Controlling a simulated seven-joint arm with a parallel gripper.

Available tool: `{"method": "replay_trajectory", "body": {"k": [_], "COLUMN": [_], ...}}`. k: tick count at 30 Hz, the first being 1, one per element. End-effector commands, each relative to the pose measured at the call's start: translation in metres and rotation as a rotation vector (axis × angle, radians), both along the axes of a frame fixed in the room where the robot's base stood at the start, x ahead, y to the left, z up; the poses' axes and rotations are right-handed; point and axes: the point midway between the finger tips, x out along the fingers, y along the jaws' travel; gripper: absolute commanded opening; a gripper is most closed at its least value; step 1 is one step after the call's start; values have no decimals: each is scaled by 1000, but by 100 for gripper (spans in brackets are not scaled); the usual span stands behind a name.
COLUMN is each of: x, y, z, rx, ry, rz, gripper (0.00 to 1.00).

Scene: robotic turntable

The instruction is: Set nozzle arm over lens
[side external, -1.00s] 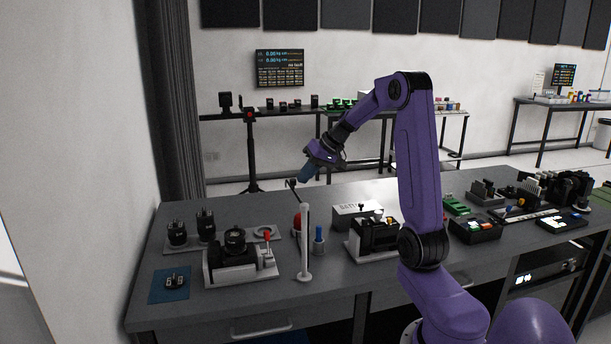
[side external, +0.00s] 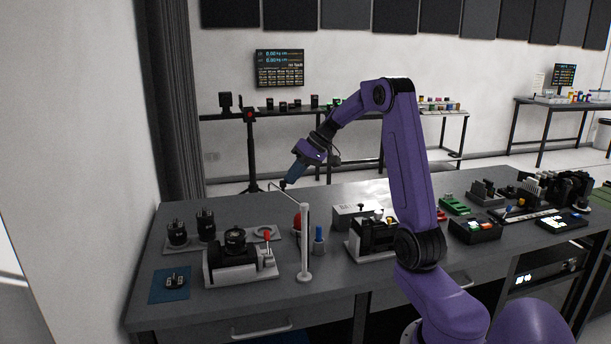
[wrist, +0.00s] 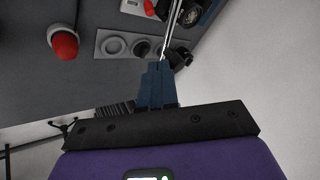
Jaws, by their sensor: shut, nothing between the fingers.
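The nozzle arm (side external: 288,194) is a thin rod that runs from the top of a white post (side external: 305,250) back and to the left. A black round lens (side external: 235,237) sits on a grey fixture (side external: 228,271) with a red-knobbed lever, left of the post. The rod's far end is behind and to the right of the lens, not over it. My gripper (side external: 284,184) is shut and empty, its fingertips close to the rod. In the wrist view my blue fingers (wrist: 158,75) are beside the bright rod (wrist: 172,32); contact cannot be told.
A red bulb (side external: 297,222) and a blue-topped bottle (side external: 319,238) stand behind the post. A tray with black lens barrels (side external: 206,225) is at the back left. A blue mat (side external: 169,286) lies front left. A black device (side external: 375,236) stands right of the post.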

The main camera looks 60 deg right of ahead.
Motion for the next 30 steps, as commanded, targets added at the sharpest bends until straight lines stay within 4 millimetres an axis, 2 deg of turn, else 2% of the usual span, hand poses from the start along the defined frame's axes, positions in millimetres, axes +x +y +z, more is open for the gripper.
{"method": "replay_trajectory", "body": {"k": [9,20,30], "x": [22,32,30], "y": [28,62,60], "z": [-1,-1,0], "rx": [0,1,0], "ry": [1,1,1], "rz": [305,615,607], "gripper": [0,0,0]}}
